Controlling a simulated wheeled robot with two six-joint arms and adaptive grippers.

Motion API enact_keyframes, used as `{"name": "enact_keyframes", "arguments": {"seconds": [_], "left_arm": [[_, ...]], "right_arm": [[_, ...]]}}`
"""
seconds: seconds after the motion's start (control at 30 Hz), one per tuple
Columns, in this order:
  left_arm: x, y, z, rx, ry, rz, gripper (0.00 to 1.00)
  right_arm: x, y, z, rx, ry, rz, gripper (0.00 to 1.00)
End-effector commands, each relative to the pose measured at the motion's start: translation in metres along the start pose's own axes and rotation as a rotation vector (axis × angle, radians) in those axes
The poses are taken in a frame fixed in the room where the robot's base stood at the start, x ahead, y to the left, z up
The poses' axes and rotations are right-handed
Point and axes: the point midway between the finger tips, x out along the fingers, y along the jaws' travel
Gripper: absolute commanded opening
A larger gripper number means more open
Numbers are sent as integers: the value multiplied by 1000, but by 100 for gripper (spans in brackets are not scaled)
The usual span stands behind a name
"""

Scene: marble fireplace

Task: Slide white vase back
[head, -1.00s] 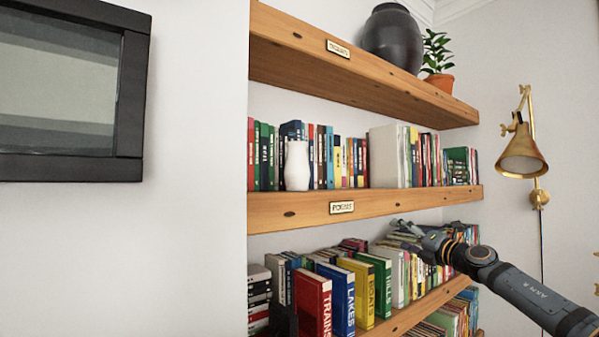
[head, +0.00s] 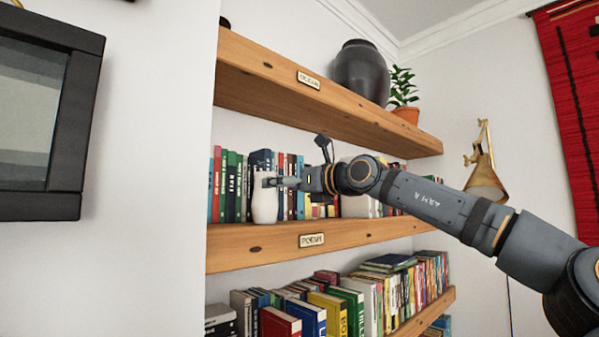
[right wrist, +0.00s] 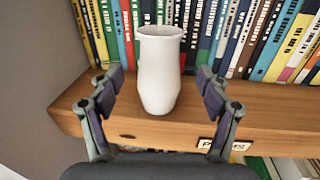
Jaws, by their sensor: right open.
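The white vase (head: 265,196) stands upright on the middle wooden shelf (head: 340,234), in front of a row of books, near the shelf's left end. In the right wrist view the vase (right wrist: 159,70) stands between the two spread fingers and a little beyond their tips. My right gripper (head: 272,182) reaches in from the right at the vase's height; it also shows in the right wrist view (right wrist: 160,88), open with a gap on each side of the vase. In the head view its fingertips overlap the vase, so touch is hard to tell. My left gripper is not in view.
Books (right wrist: 225,40) stand close behind the vase. The upper shelf (head: 330,98) holds a dark pot (head: 361,72) and a potted plant (head: 403,88). A brass lamp (head: 484,175) hangs at the right. A black frame (head: 70,120) is on the left wall.

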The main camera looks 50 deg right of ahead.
Motion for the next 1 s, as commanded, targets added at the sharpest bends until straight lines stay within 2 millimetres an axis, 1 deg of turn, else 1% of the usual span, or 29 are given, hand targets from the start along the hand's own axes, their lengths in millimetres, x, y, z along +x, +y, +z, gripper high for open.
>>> {"name": "enact_keyframes", "arguments": {"seconds": [0.03, 0.1, 0.2, 0.3, 0.43, 0.67, 0.7, 1.0], "left_arm": [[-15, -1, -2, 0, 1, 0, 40], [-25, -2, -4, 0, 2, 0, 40], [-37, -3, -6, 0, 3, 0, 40], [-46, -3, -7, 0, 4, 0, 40], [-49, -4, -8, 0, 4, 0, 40], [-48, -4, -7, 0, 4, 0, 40], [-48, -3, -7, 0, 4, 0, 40], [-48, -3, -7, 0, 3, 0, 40]], "right_arm": [[11, 0, 6, 0, 6, 0, 77], [25, 0, 7, 1, 4, 0, 77], [42, 0, 6, 1, 4, -1, 77], [53, 1, 5, 2, 2, 0, 77], [60, 1, 2, 1, 0, -1, 77], [62, 1, 0, 1, -2, -1, 77], [62, 1, 0, 1, -2, -1, 75], [61, 1, 0, 1, -1, -1, 35]]}}
